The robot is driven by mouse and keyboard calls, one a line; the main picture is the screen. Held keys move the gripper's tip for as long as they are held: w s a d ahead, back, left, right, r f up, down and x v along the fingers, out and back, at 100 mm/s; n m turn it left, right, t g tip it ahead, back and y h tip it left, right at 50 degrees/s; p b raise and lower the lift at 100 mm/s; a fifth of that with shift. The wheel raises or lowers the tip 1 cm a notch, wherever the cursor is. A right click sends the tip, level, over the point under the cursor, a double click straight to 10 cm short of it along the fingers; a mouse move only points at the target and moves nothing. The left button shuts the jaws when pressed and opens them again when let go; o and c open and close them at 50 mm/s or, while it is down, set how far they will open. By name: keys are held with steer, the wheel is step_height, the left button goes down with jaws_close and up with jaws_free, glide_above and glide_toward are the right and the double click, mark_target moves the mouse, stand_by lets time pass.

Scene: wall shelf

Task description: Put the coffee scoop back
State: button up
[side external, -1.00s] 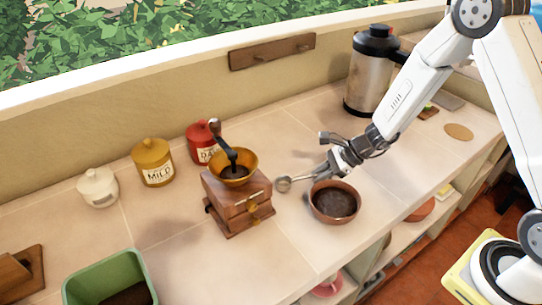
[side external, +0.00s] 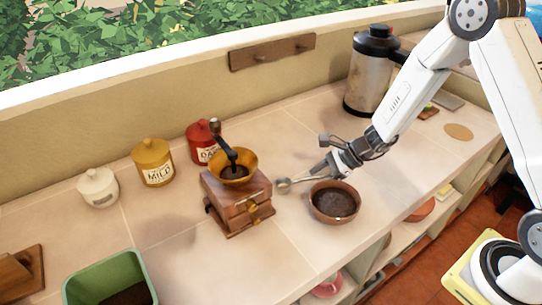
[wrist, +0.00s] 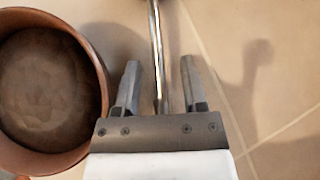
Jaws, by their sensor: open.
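The metal coffee scoop (side external: 284,185) is on or just above the counter between the grinder and the brown bowl, its round end toward the grinder. My gripper (side external: 322,170) is at its handle end. In the wrist view the scoop's thin handle (wrist: 156,45) runs between my two fingers (wrist: 160,85), with a gap on each side. The fingers are open. The scoop's round end is out of the wrist view. Whether the scoop rests fully on the counter is hard to tell.
The bowl of dark grounds (side external: 334,203) is close beside my gripper. The wooden grinder (side external: 238,202), red jar (side external: 203,143), yellow jar (side external: 153,163) and white jar (side external: 98,188) stand left. A pegged wooden rack (side external: 272,52) is on the wall. A steel urn (side external: 368,75) stands behind.

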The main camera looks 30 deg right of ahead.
steer(key=shift+d+r, duration=0.1)
steer(key=shift+v, duration=3.75)
